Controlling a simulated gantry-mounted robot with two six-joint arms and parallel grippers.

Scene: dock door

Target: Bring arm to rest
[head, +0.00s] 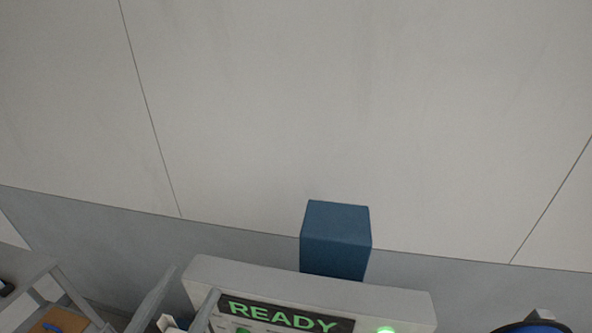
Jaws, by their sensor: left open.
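My left gripper (196,279) shows at the bottom edge, left of the middle. Its two grey fingers are apart, with nothing seen held between them. The fingers are in front of the left end of a pale control box (300,285). The box has a dark display (285,314) reading READY in green. A green light (385,330) glows to the right of the display. The lower part of the gripper and the box is cut off by the frame. My right gripper is not in view.
A blue block-shaped post (336,238) stands behind the box. A grey frame (72,290) with a brown panel (55,321) is at the lower left. A blue and black rounded part is cut off at the lower right. A large pale panelled wall (330,110) fills the back.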

